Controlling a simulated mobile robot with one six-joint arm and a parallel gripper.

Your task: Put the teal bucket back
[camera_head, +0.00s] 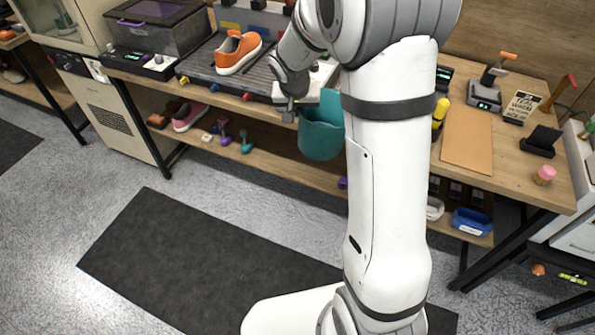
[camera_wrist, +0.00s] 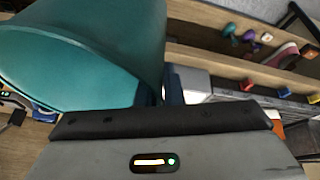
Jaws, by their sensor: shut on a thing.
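The teal bucket (camera_head: 322,138) hangs below my gripper (camera_head: 289,108) in the head view, in front of the workbench's front edge and above the floor. My gripper is shut on the bucket at its upper left side. My arm hides part of the bucket's right side. In the wrist view the bucket (camera_wrist: 105,50) fills the upper left, close to the camera, and its rim shows at the left. The fingertips are hidden in the wrist view.
The workbench (camera_head: 545,85) carries an orange sneaker (camera_head: 238,52) on a dark grate. A lower shelf (camera_head: 270,165) holds a pink shoe (camera_head: 190,117), several brushes and a blue tray (camera_head: 472,222). A dark mat (camera_head: 190,255) lies on open floor.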

